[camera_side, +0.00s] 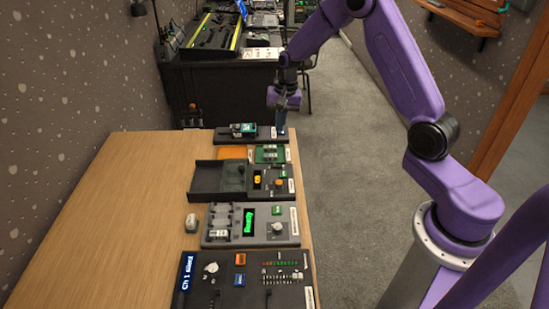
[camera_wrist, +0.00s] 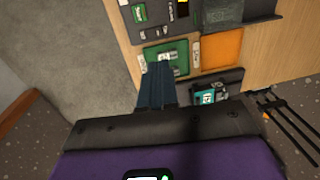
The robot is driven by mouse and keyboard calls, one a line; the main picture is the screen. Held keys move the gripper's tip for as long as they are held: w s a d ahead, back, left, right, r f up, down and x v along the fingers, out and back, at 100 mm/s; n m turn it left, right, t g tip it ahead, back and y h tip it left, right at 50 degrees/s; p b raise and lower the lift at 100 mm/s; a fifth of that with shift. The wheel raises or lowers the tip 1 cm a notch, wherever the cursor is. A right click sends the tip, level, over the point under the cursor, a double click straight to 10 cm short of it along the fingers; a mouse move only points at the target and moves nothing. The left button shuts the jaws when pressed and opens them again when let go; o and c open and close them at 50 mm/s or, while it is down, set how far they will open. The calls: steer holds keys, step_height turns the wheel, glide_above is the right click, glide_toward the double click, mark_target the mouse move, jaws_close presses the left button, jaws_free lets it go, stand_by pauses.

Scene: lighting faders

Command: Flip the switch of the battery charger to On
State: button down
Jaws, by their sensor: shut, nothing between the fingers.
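A grey unit with bays and a lit green display, which looks like the battery charger (camera_side: 232,238), lies on the table in the side view. It carries a pale round knob (camera_side: 278,228) and a small green part (camera_side: 277,211). Which part is its switch, and its position, I cannot tell. My gripper (camera_side: 281,131) is at the far end of the table, well beyond this unit, beside the dark far panel. In the wrist view my gripper's blue fingers (camera_wrist: 160,66) are together and empty, near a green board (camera_wrist: 178,53). The charger is not clearly seen there.
The far panel (camera_side: 262,134) bears a teal device (camera_side: 243,129). A dark tray unit (camera_side: 205,178), an orange pad (camera_side: 232,153) and a front dark panel (camera_side: 215,292) share the row. The wooden table (camera_side: 125,220) is clear further left.

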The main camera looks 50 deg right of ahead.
mark_target(274, 164)
steer(key=f, duration=0.9)
steer(key=w+a+f, duration=0.1)
steer(key=f, duration=0.4)
steer(key=shift+w+a, duration=0.1)
steer(key=shift+a+f, duration=0.1)
stand_by(0.4)
steer(key=shift+s+d, duration=0.55)
steer(key=shift+d, duration=0.05)
steer(key=shift+r, duration=0.2)
step_height(274, 164, up, 14)
steer(key=s+d, duration=0.1)
steer(key=shift+s, duration=0.15)
stand_by(0.5)
